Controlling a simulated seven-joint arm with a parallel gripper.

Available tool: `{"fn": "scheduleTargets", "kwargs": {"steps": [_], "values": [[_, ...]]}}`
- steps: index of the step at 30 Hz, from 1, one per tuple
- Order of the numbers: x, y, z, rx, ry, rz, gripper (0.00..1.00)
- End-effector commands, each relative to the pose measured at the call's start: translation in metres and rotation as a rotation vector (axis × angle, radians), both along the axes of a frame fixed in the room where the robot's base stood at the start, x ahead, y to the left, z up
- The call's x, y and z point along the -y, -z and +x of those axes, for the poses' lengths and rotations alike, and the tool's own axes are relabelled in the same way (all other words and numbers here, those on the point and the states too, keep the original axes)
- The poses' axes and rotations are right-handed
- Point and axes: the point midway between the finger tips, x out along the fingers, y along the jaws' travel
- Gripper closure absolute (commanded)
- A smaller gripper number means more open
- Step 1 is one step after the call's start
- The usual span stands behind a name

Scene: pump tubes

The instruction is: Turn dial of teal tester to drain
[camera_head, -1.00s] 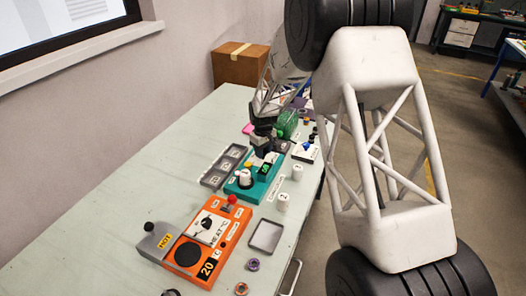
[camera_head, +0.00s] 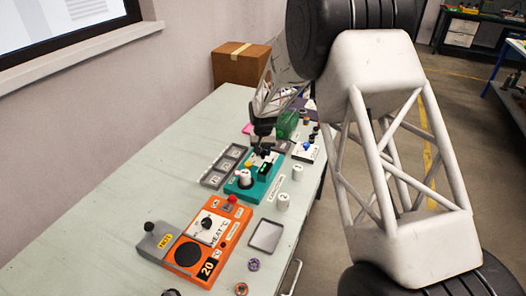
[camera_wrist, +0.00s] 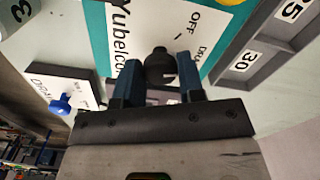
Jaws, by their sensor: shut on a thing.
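The teal tester (camera_head: 243,192) stands on the bench in the head view, with a white-topped vessel (camera_head: 245,177) and a small dark green display on it. In the wrist view its teal edge (camera_wrist: 211,70) and white panel carry an "OFF" label and a partly hidden label starting "DRA". The black dial (camera_wrist: 160,66) sits on that panel. My gripper (camera_wrist: 161,80) is shut on the dial, one blue finger on each side of it. The finger tips hide part of the panel. I cannot tell exactly which mark the dial points to.
A grey tray with numbered compartments (camera_wrist: 264,52) lies close beside the tester. A white box with a blue knob (camera_wrist: 61,104) is on the other side.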

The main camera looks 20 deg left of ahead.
Motion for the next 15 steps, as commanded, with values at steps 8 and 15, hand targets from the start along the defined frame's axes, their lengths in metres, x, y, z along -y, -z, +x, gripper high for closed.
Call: {"fn": "scheduleTargets", "kwargs": {"steps": [8,15], "values": [[-0.0004,-0.0011,0.0009,0.001,0.185,0.002,0.88],[-0.0003,-0.0015,0.0011,0.002,0.258,0.002,0.88]]}}
